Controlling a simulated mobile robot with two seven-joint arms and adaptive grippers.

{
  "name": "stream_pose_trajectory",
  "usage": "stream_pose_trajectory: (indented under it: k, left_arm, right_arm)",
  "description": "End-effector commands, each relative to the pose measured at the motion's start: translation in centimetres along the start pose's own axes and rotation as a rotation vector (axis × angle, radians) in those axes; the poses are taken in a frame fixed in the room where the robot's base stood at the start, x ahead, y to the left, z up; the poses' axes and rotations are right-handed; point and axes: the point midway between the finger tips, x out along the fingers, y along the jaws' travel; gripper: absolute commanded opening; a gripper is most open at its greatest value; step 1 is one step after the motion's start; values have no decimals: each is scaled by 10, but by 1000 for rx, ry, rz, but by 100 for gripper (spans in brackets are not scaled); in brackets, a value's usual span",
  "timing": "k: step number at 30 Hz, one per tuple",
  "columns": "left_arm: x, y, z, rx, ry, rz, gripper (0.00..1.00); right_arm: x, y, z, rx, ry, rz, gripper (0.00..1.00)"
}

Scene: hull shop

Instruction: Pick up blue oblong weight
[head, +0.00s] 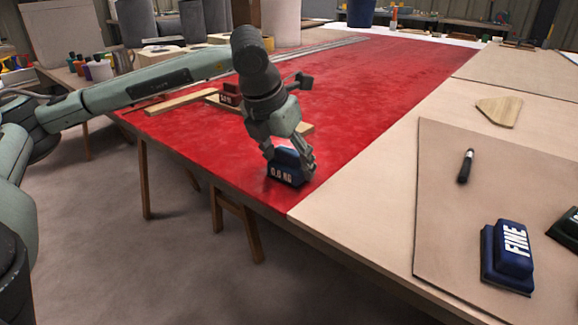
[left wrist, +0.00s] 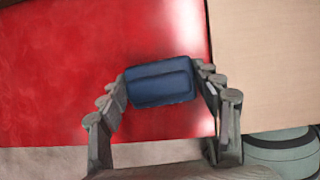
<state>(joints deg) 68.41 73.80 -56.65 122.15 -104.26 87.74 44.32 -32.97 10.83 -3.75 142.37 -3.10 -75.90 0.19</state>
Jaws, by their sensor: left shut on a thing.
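The blue oblong weight (head: 285,170), marked "0.6 KG", is at the near edge of the red part of the table. My left gripper (head: 290,152) comes down over it from above and is shut on it. In the left wrist view the weight (left wrist: 160,82) sits between the two fingers of the left gripper (left wrist: 162,88), with a finger against each short end. I cannot tell whether its underside touches the table. My right gripper is not in view.
A dark red block (head: 230,96) and wooden strips (head: 180,102) lie behind the gripper. A blue block marked "FINE" (head: 512,250), a black-handled tool (head: 465,166) and a wooden piece (head: 499,111) lie to the right. The red surface beyond the weight is mostly clear.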

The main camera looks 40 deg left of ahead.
Motion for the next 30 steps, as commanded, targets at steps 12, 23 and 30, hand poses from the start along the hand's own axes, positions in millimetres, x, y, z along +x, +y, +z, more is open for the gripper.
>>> stream_pose_trajectory:
  k: [12,23,30]
  left_arm:
    - [-2,0,2,-1,-6,1,4]
    - [-24,0,12,-1,-8,0,4]
    - [-49,19,20,-6,-6,3,4]
  right_arm:
    - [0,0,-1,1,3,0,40]
    - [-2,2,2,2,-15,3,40]
    - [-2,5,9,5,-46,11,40]
